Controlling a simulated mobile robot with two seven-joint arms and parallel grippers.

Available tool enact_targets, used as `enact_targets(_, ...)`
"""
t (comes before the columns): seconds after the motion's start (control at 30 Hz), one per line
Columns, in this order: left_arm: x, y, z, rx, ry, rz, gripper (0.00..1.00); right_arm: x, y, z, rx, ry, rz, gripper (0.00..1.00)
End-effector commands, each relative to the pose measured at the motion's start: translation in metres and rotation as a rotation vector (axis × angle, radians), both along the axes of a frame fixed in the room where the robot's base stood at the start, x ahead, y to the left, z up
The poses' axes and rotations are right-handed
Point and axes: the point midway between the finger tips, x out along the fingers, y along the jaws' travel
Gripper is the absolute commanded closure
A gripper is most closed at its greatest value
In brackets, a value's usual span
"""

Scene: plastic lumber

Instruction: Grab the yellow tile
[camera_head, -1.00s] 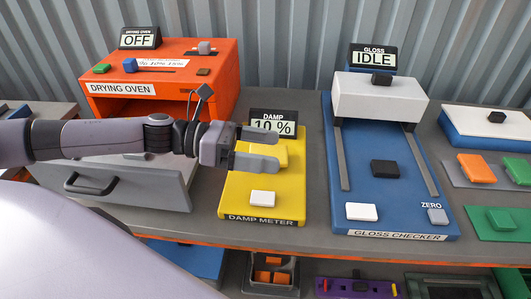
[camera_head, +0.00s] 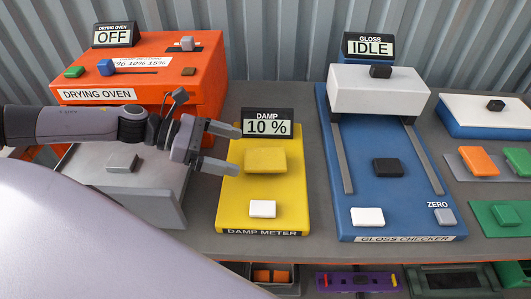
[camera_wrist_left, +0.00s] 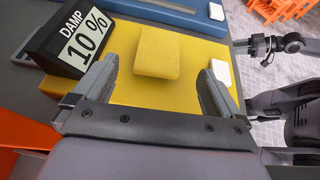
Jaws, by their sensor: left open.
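The yellow tile (camera_head: 265,160) lies on the yellow damp meter (camera_head: 236,210), below its display reading 10 %. It also shows in the left wrist view (camera_wrist_left: 158,52), ahead of and between my fingers. My left gripper (camera_head: 230,149) is open and empty, just left of the tile, with its fingers pointing right toward it. In the left wrist view my left gripper (camera_wrist_left: 160,78) has its two fingers wide apart, one on each side of the tile. I see no contact with the tile.
A white button (camera_head: 262,209) sits on the meter's front part. The orange drying oven (camera_head: 190,75) stands at the left, with a grey drawer (camera_head: 125,185) below it. The blue gloss checker (camera_head: 400,210) is right of the meter. Orange and green tiles lie at the far right.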

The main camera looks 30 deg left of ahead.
Motion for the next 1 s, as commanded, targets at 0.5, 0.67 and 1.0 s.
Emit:
enact_targets(0.5,0.026,-0.041,-0.017,-0.001,-0.001,-0.001,0.01,-0.005,0.000,0.017,-0.001,0.014,0.001,0.57)
enact_targets(0.67,0.030,-0.047,-0.021,-0.001,-0.001,0.001,0.01,-0.005,0.000,0.018,-0.001,0.013,0.001,0.57)
enact_targets(1.0,0.030,-0.047,-0.022,0.000,-0.001,0.002,0.37,-0.004,0.000,0.019,0.000,0.010,0.001,0.57)
